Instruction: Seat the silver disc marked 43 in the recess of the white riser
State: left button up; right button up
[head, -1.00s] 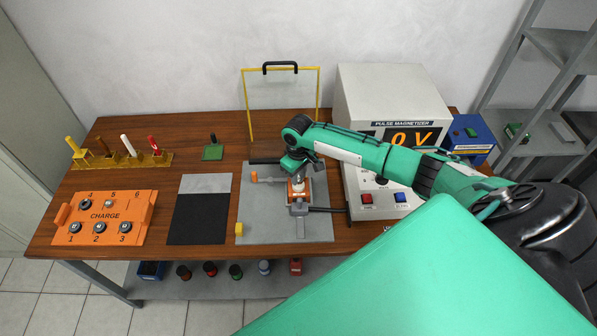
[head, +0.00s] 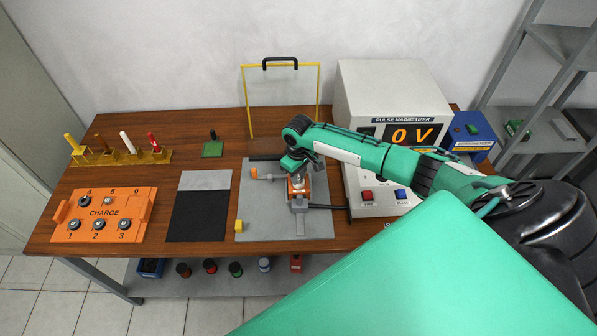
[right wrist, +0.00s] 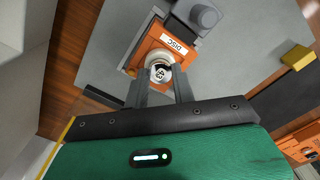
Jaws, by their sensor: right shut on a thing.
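The silver disc marked 43 (right wrist: 160,73) shows between my right fingertips in the right wrist view, its number face towards the camera. My right gripper (right wrist: 162,74) is shut on it; in the head view the gripper (head: 297,179) is over the orange fixture. The orange fixture (right wrist: 150,48) has a white DISC label and stands on the grey plate. A pale rim shows around the disc, perhaps part of the white riser; I cannot tell whether the disc is in the recess or just above it. My left gripper is not in view.
The pulse magnetizer (head: 392,100) reads 0 V, right of the grey plate (head: 262,225). A yellow block (head: 239,225) lies on the plate's front left. The orange CHARGE tray (head: 105,236) holds several discs at the left. A dark mat (head: 197,222) lies between. A clear guard with yellow frame (head: 281,68) stands behind.

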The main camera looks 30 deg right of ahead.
jog(key=o, duration=1)
jog(key=shift+f, duration=0.1)
jog(key=c, duration=0.5)
notch_tip(320, 180, up, 5)
jog(key=p, duration=0.5)
jog(key=shift+f, duration=0.25)
jog(key=o, duration=0.5)
